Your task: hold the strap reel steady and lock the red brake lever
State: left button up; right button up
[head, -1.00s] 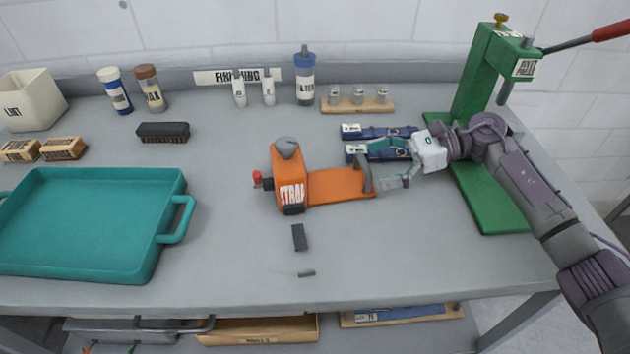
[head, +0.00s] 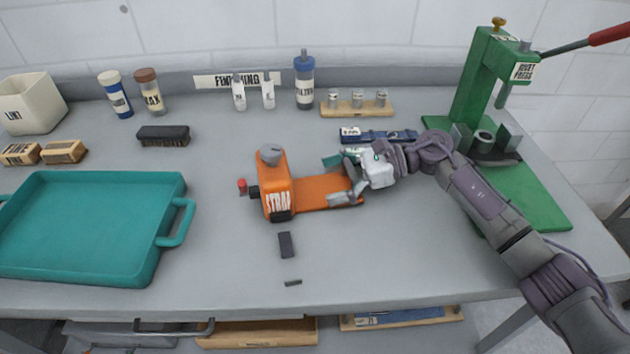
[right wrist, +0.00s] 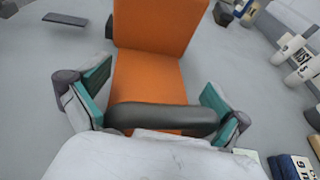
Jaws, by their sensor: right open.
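The orange strap reel (head: 276,190) lies on the bench with its tall labelled block at the left and a flat orange base (head: 318,191) running right. The red brake lever (head: 241,185) sticks out at the block's left side. My right gripper (head: 343,181) is at the right end of the base. The right wrist view shows its two teal-padded fingers (right wrist: 155,98) apart, one on each side of the base and the dark handle bar (right wrist: 165,116). Gaps show beside the base, so nothing is clamped. The red lever is hidden in that view. My left gripper is out of view.
A teal tray (head: 92,268) stands at the left. A dark block (head: 286,244) and a small dark strip (head: 293,283) lie in front of the reel. Blue strap bundles (head: 378,136) lie behind my right gripper. A green press (head: 487,85) stands at the right.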

jog(key=c, duration=0.5)
jog(key=shift+f, duration=0.1)
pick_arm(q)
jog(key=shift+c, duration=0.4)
pick_arm(e)
jog(key=shift+c, duration=0.2)
